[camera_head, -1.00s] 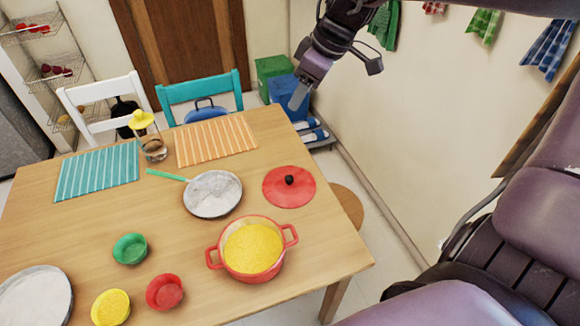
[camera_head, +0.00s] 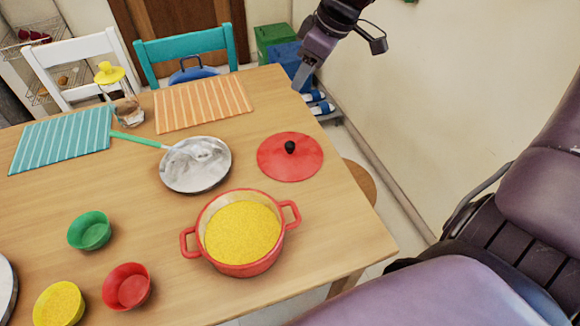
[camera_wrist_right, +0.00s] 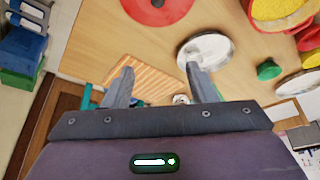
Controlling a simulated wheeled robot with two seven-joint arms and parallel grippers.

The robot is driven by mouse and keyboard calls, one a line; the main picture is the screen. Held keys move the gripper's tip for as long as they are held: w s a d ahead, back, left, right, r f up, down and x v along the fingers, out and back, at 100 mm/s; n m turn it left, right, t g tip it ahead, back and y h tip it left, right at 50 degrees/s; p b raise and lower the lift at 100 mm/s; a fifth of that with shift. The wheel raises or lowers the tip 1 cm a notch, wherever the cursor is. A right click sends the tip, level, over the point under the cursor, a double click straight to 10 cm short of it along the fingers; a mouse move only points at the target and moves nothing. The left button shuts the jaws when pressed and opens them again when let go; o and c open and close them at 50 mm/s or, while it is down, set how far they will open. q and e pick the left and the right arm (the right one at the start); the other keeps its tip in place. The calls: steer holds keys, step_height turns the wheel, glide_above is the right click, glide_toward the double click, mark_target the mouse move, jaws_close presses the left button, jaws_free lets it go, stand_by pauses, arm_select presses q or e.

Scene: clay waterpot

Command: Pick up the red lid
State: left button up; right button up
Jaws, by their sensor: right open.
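The red lid (camera_head: 291,160) is a flat disc with a black knob, lying on the table's right part. It also shows at the top of the right wrist view (camera_wrist_right: 150,8), partly cut off. My right gripper (camera_head: 303,76) is above the far right edge of the table, beyond the lid and apart from it. In the right wrist view its two fingers (camera_wrist_right: 158,85) are spread with nothing between them. My left gripper is not in view.
A red pot (camera_head: 243,262) with yellow filling stands just in front of the lid. A pan (camera_head: 185,178) with a green-handled utensil is left of the lid. An orange striped mat (camera_head: 203,103), a jar (camera_head: 125,105) and bowls (camera_head: 91,232) are farther left. Table around the lid is clear.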

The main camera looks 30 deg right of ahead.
steer(key=b, duration=0.7)
glide_toward(291, 144)
steer(key=f+b, duration=0.1)
steer(key=b, duration=0.1)
steer(key=f+b, duration=0.1)
steer(key=b, duration=0.1)
steer(key=f+b, duration=0.1)
steer(key=b, duration=0.2)
steer(key=shift+w+a+f, duration=0.1)
steer(key=shift+a+f, duration=0.15)
steer(key=shift+f, duration=0.1)
steer(key=x, duration=0.3)
steer(key=w+b+x, duration=0.1)
steer(key=x, duration=0.2)
steer(key=shift+a, duration=0.25)
steer(key=shift+w+f, duration=0.15)
steer(key=shift+f, duration=0.15)
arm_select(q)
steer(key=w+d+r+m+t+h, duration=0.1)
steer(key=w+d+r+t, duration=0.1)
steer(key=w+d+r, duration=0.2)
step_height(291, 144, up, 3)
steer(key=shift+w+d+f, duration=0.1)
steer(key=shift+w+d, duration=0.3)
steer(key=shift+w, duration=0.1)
